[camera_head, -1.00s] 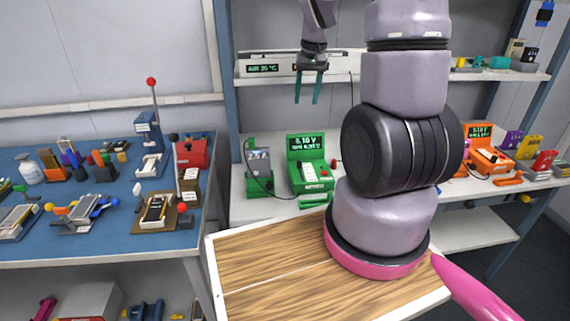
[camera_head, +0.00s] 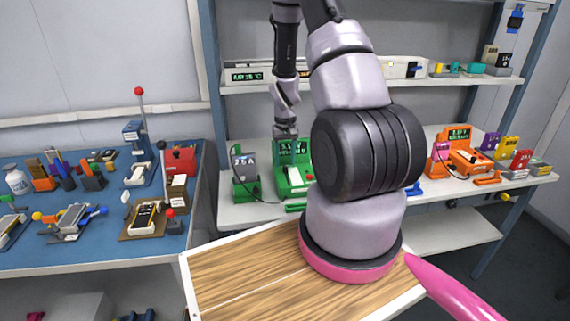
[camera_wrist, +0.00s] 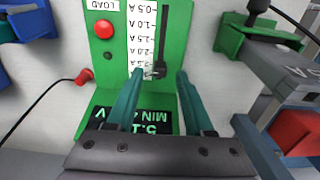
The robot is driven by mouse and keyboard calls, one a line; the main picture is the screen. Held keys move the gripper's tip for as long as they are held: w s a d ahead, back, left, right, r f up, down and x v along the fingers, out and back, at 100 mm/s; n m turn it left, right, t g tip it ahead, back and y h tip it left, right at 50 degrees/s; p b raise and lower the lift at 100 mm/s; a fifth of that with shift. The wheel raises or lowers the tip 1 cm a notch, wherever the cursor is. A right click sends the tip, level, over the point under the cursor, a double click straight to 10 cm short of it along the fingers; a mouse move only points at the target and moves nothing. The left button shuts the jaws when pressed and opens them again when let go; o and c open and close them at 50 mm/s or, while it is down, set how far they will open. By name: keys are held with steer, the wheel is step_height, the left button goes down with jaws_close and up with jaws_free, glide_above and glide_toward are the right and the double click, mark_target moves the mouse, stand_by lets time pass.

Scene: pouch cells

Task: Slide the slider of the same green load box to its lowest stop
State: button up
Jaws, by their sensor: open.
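In the wrist view the load box (camera_wrist: 178,25) appears upside down, with a red button, a current scale, a slot and a lit display. My gripper (camera_wrist: 161,76) is open, with one teal finger on each side of the slider. The tips look apart from the slider, though contact is hard to judge.
A green holder with a grey cell (camera_head: 244,165) stands just left of the load box, and a cable runs between them. An orange load box (camera_head: 462,155) is farther right. A shelf (camera_head: 240,88) crosses above the bench. A wooden-topped surface (camera_head: 235,280) is in front.

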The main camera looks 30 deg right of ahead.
steer(key=shift+f, duration=0.9)
jaws_close()
stand_by(0.9)
